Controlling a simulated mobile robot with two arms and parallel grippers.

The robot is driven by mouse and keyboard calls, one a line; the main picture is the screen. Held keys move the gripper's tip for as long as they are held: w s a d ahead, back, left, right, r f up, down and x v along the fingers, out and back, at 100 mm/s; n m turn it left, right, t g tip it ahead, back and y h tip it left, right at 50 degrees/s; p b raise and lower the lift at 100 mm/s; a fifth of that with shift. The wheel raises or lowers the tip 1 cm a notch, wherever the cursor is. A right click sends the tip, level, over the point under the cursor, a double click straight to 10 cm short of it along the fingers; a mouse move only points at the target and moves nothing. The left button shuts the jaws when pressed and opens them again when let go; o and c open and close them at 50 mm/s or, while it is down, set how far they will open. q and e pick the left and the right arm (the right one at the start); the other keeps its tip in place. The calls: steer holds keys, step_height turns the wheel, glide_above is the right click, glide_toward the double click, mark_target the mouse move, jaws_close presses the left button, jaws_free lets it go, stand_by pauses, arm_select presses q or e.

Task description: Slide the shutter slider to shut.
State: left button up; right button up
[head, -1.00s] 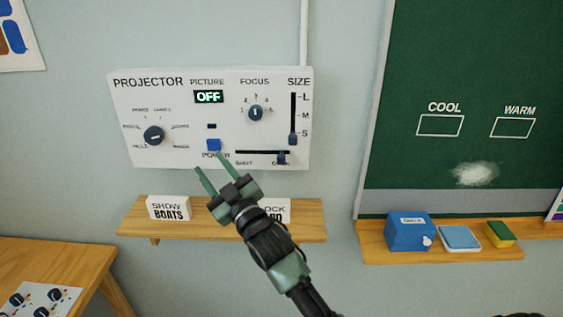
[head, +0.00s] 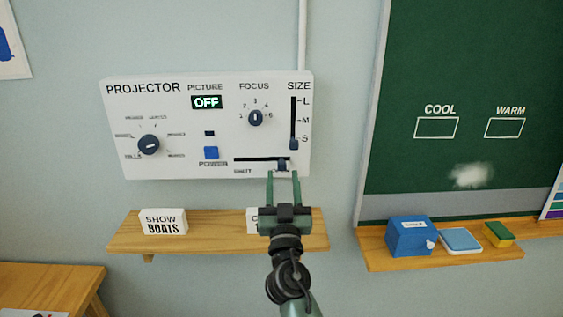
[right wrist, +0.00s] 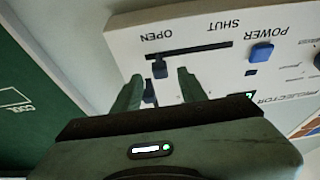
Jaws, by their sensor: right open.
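The shutter slider (head: 282,164) is a small dark blue knob at the right end of a horizontal black slot on the white projector panel (head: 140,105). SHUT is printed below the slot's left end. OPEN shows by the knob's end in the right wrist view, where the knob (right wrist: 160,68) also shows. My right gripper (head: 283,174) is open and points up at the panel. Its two fingertips stand on either side of the knob, with gaps visible in the right wrist view. I cannot tell how deep they reach. My left gripper is not in view.
The size slider (head: 294,144) sits just above the shutter slot's right end. The blue power button (head: 211,153) is to the left. Below, a wooden shelf (head: 200,240) holds a SHOW BOATS block (head: 163,222) and another block partly hidden by my gripper.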

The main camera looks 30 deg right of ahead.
mark_target(282, 168)
steer(key=p+x, duration=0.2)
steer(key=x, duration=0.3)
steer(key=shift+f, duration=0.1)
steer(key=shift+c, duration=0.3)
jaws_close()
steer(key=shift+f, duration=0.1)
stand_by(0.9)
